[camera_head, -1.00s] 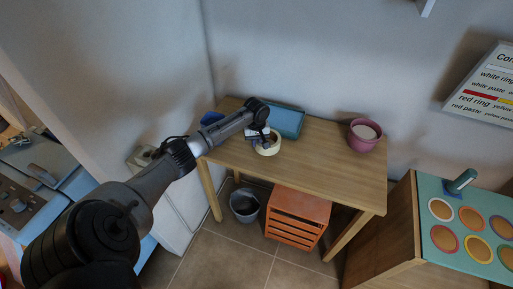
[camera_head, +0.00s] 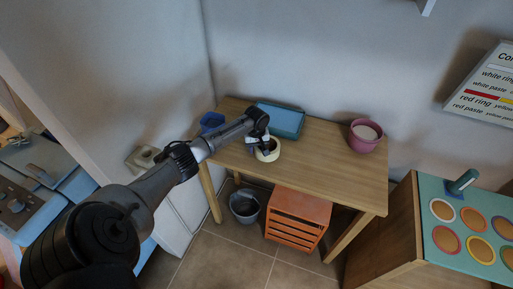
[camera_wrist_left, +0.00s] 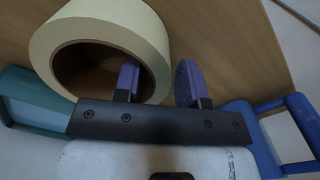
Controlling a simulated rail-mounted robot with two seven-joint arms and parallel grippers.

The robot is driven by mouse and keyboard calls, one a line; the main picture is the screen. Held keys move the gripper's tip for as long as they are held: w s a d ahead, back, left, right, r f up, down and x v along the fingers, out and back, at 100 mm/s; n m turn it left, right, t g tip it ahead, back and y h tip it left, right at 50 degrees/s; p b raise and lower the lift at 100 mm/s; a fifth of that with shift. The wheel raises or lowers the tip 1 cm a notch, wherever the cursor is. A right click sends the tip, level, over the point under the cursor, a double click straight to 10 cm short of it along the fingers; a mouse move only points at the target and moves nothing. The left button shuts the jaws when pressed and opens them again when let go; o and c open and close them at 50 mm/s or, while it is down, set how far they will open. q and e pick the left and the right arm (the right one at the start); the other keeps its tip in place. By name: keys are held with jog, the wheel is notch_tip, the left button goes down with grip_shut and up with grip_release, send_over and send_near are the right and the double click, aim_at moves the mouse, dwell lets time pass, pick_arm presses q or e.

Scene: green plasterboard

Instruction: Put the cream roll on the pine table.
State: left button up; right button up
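The cream roll (camera_head: 275,151) is on the pine table (camera_head: 325,165), close to its front edge on the left half. My left gripper (camera_head: 262,146) is at the roll, reaching in from the left. In the left wrist view the roll (camera_wrist_left: 145,28) shows its open hole beside the fingers. My left gripper (camera_wrist_left: 158,85) has its purple-padded fingers apart, one in the hole and one outside the wall. The outer finger seems clear of the wall. My right gripper is not in view.
A teal tray (camera_head: 283,122) and a blue holder (camera_head: 211,122) stand behind and left of the roll. A pink pot (camera_head: 363,145) is at the table's right end. A grey bucket (camera_head: 244,208) and orange drawers (camera_head: 298,220) are below. The table's middle is clear.

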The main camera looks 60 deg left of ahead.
pick_arm(q)
jog(key=shift+r, duration=0.1)
jog(key=shift+r, duration=0.35)
notch_tip(320, 180, up, 11)
jog(key=p, duration=0.2)
jog(key=s+d+f+m, duration=0.4)
jog(key=d+f, duration=0.1)
jog(key=d, duration=0.4)
jog(key=s+d+f+m, duration=0.3)
jog(key=s+d+f, duration=0.15)
jog(key=d, duration=0.45)
jog(key=s+d+f+m, duration=0.35)
jog(key=d+f, duration=0.25)
jog(key=d, duration=0.3)
jog(key=s+d+r+m+t, duration=0.1)
jog(key=s+d+r+m, duration=0.1)
jog(key=s+d, duration=0.4)
jog(key=s+d+r+m+t, duration=0.2)
jog(key=s+d+r, duration=0.3)
jog(key=s, duration=0.3)
jog(key=shift+d+m+t, duration=0.3)
jog(key=shift+d+m, duration=0.3)
jog(key=shift+m, duration=0.25)
